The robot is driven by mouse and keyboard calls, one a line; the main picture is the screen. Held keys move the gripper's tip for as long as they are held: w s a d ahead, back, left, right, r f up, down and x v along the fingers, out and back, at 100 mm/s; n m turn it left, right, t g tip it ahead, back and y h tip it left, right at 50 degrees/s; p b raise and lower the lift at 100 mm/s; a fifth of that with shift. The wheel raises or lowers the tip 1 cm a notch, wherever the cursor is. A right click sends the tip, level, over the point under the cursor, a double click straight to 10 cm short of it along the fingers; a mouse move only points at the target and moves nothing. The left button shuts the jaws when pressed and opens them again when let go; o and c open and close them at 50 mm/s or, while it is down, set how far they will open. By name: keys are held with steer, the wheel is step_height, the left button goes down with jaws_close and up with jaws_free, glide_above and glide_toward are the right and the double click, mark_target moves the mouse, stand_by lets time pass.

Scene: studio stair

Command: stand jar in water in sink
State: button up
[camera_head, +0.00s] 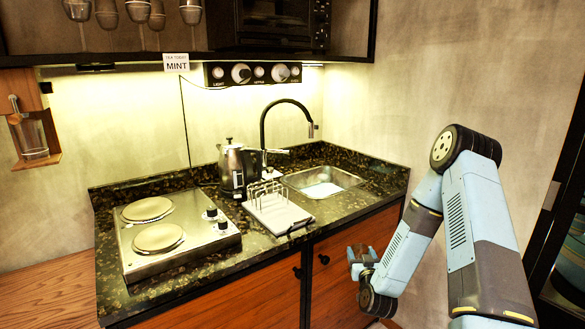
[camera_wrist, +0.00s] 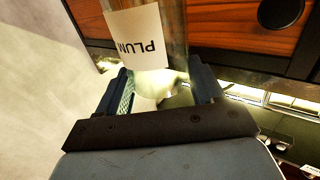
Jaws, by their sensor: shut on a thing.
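My gripper (camera_wrist: 163,88) is shut on a clear jar (camera_wrist: 175,28) in the wrist view. The jar has a white label (camera_wrist: 138,38) reading PLUM, upside down in that picture, and a pale rounded part sits between the fingers. In the head view, my arm comes down at the right, with its end low in front of the cabinet; the jar cannot be made out there. The sink (camera_head: 345,177) is set in the counter at the back right, with a bright pale patch, perhaps water (camera_head: 322,190), in its bottom. My gripper is outside and below the sink.
A black faucet (camera_head: 264,125) arches behind the sink. A kettle (camera_head: 231,168) and a rack on a drainboard (camera_head: 275,212) stand left of it. A two-plate hob (camera_head: 170,235) is at the left. The dark counter's front edge lies between my gripper and the sink.

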steer(key=s+f, duration=0.5)
steer(key=f, duration=0.2)
steer(key=shift+s, duration=0.3)
steer(key=shift+w+d+r, duration=0.1)
steer(key=shift+d+r, duration=0.05)
